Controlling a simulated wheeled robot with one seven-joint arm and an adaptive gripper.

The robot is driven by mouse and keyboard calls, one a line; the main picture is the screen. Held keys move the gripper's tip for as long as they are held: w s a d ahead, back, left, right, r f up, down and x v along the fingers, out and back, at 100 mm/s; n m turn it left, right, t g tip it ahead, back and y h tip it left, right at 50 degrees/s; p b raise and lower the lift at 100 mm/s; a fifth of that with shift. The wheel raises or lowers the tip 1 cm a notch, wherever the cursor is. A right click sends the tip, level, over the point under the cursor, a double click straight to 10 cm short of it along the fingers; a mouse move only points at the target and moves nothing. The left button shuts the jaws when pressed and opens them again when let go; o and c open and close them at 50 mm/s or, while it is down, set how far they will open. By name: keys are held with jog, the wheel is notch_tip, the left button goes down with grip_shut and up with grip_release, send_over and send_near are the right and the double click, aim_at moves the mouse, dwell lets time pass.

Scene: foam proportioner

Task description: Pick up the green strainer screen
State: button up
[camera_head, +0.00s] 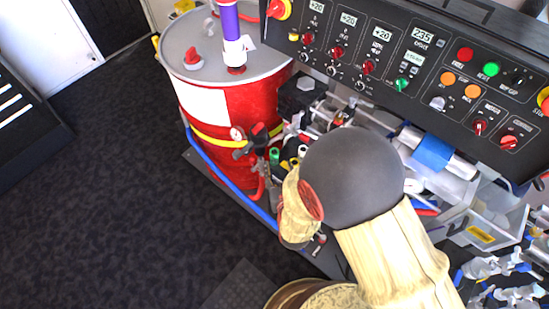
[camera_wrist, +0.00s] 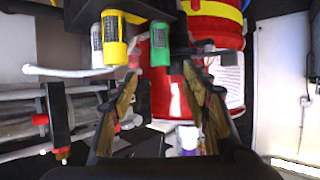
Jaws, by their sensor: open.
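A green labelled cylinder, which I take to be the green strainer screen (camera_wrist: 160,44), stands out in the upper middle of the wrist view. It also shows small in the head view (camera_head: 274,156), left of my arm's dark round joint. My gripper (camera_wrist: 161,80) is open in the wrist view, with one worn, tan-faced finger on each side. The green cylinder appears just beyond the fingertips, roughly between them; nothing is held. I cannot tell the exact distance. In the head view my arm hides much of the gripper's surroundings.
A yellow labelled cylinder (camera_wrist: 114,38) and a whitish one (camera_wrist: 97,45) stand close left of the green one. A red drum (camera_head: 230,108) stands behind. A black control panel (camera_head: 420,65) overhangs the right side. Pipes and valves crowd the left of the wrist view.

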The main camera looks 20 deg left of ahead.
aim_at(275, 155)
jog(key=b+x, duration=0.2)
jog(key=x, duration=0.5)
jog(key=shift+w+a+f+b, duration=0.1)
jog(key=shift+w+a+b, duration=0.2)
jog(key=shift+b, duration=0.1)
jog(key=shift+c, duration=1.2)
grip_shut()
